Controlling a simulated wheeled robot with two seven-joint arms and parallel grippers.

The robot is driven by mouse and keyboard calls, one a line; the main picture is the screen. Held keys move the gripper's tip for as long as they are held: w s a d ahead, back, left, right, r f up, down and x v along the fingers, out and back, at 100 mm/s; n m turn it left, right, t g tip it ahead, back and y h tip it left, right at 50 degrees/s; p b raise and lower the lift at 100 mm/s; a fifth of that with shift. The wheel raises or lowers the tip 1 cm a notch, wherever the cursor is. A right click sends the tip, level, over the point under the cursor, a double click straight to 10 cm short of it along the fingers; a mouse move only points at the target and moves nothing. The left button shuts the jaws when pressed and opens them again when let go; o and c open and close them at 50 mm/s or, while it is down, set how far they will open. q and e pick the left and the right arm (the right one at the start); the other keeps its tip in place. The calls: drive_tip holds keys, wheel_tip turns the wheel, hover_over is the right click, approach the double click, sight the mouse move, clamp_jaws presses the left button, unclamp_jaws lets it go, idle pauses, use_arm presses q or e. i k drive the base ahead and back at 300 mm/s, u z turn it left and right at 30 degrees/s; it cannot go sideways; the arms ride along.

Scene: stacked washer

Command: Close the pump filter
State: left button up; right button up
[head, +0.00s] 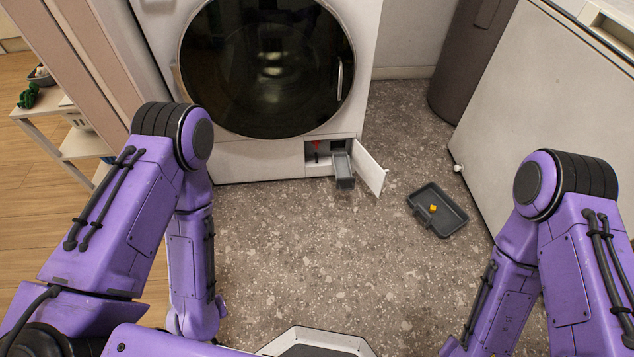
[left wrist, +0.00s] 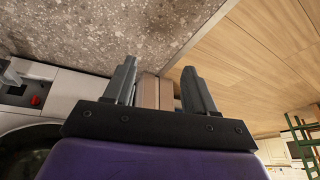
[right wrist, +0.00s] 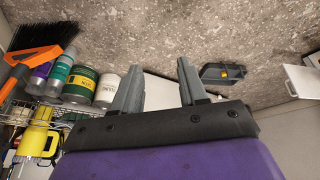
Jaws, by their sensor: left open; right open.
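The pump filter compartment (head: 318,148) is at the lower right front of the white washer (head: 250,160). Its small white door (head: 370,170) stands swung open to the right. A grey drawer-like filter piece (head: 344,168) sticks out of the opening, and a red part (head: 316,144) shows inside. The red part also appears in the left wrist view (left wrist: 36,100). My left gripper (left wrist: 158,80) is open and empty, away from the compartment. My right gripper (right wrist: 158,75) is open and empty. Both grippers are out of sight in the head view.
A grey tray (head: 440,228) with a small yellow object (head: 433,208) lies on the speckled floor right of the open door. A white cabinet (head: 540,100) stands at the right, a dark bin (head: 468,60) behind. Floor before the washer is clear.

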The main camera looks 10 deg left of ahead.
sight(343, 180)
drive_tip(key=u, duration=1.2)
drive_tip(key=i, duration=1)
drive_tip(key=z, duration=1.35)
